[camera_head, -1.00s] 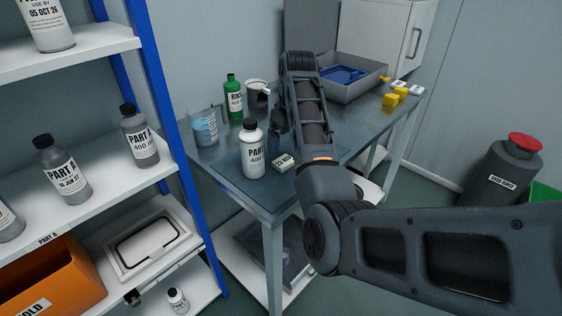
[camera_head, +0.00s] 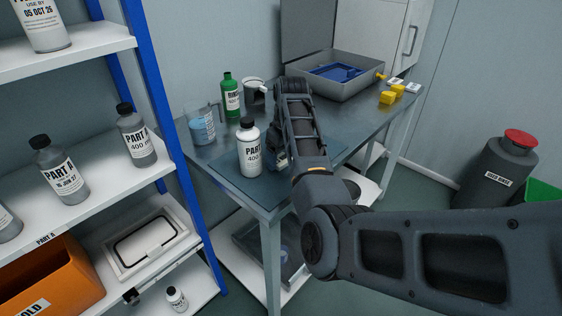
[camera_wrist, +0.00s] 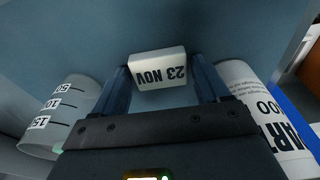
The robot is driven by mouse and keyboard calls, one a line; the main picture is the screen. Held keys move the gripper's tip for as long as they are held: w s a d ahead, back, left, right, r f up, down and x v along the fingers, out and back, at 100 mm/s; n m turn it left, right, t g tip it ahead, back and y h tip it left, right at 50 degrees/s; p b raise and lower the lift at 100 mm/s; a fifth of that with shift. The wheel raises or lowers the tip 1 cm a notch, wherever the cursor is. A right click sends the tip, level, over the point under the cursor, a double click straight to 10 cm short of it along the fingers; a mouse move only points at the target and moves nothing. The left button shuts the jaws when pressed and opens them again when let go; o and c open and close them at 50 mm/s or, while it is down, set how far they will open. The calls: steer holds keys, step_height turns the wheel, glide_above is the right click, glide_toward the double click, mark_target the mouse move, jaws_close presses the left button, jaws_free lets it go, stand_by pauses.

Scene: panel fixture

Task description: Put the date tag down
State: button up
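The date tag (camera_wrist: 158,69) is a small white block reading "23 NOV", upside down in the wrist view. It sits between the fingertips of my gripper (camera_wrist: 160,72), with a narrow gap seeming to show beside it. My gripper looks open around the tag. In the head view my gripper (camera_head: 278,158) is low over the blue-grey mat (camera_head: 238,181) on the bench, just right of the white PART A bottle (camera_head: 249,150). The tag is hidden there behind the gripper. The bottle also shows at the right of the wrist view (camera_wrist: 268,115).
A measuring jug (camera_head: 203,126), a green bottle (camera_head: 230,97) and a grey cup (camera_head: 254,95) stand behind on the bench (camera_head: 330,135). A grey tray (camera_head: 345,87) and yellow blocks (camera_head: 388,97) lie farther back. A shelf rack (camera_head: 150,85) with bottles is at left.

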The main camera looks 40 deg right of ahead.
steer(key=c, duration=0.8)
steer(key=shift+r, duration=0.1)
steer(key=shift+c, duration=0.2)
